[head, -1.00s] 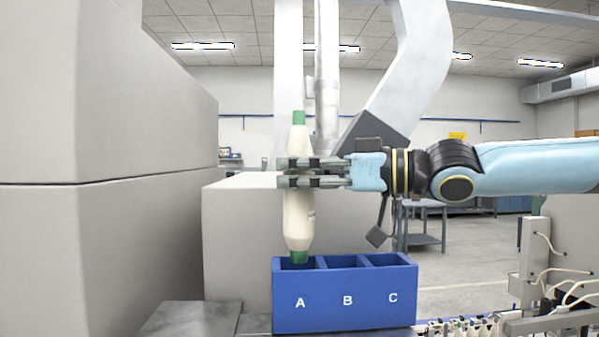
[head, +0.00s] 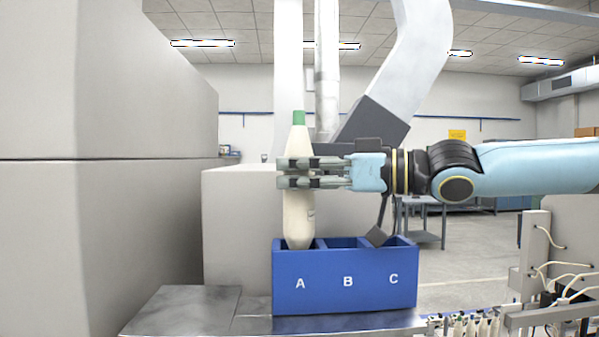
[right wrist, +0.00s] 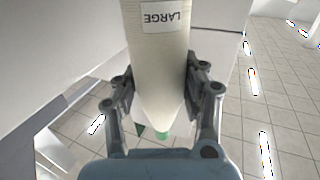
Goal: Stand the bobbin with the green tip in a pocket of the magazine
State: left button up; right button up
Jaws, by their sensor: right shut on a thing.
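The cream bobbin (head: 298,217) with the green tip (head: 299,118) stands upright in the head view. Its lower end is inside pocket A of the blue magazine (head: 345,285), hidden by the front wall. My right gripper (head: 297,173) is shut around the bobbin's middle, coming from the right. In the right wrist view the bobbin (right wrist: 158,70) sits between both fingers (right wrist: 160,98), with a "LARGE" label facing the camera. Pockets B and C look empty from this angle, though their floors are hidden. My left gripper is not in view.
The magazine stands on a grey metal surface (head: 185,308). Large grey boxes (head: 140,190) fill the left side and a lower grey block (head: 237,235) stands behind. A machine with white cables and small bobbins (head: 470,325) is at the lower right.

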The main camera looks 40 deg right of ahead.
jog(key=shift+f+b, duration=0.7)
jog(key=shift+f, duration=0.15)
jog(key=o, duration=1.3)
jog(key=shift+o, duration=0.2)
jog(key=shift+r, duration=0.1)
